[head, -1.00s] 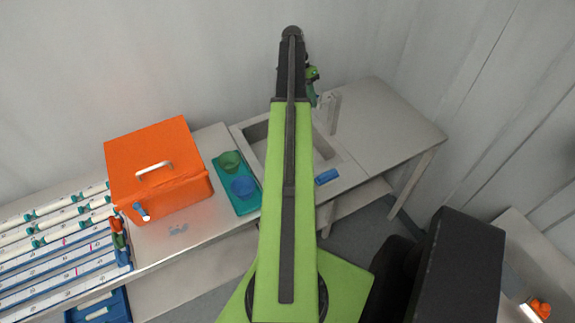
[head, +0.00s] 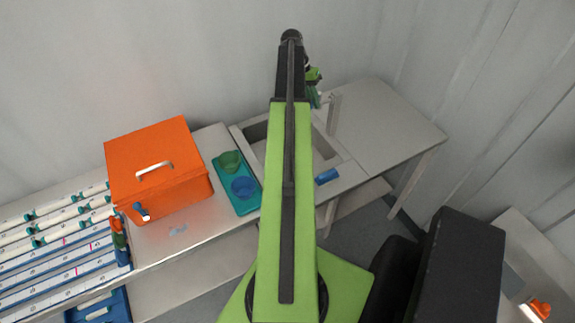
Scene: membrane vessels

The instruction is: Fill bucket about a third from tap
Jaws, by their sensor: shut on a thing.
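The sink (head: 322,150) is set into the steel bench, and my arm crosses over it and covers its middle. My gripper (head: 315,98) is at the back right of the sink, mostly hidden behind my arm. Its green wrist shows. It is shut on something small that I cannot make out. A pale grey upright piece (head: 333,112) stands just right of it, perhaps the tap. A green bucket-like cup (head: 230,162) and a blue one (head: 243,187) are in a teal tray (head: 249,208) left of the sink. I cannot see any water.
An orange box (head: 160,185) with a white handle stands left of the tray. Racks of white tubes (head: 60,240) fill the far left. A blue item (head: 326,177) lies at the sink's front edge. The bench right of the sink (head: 390,125) is clear.

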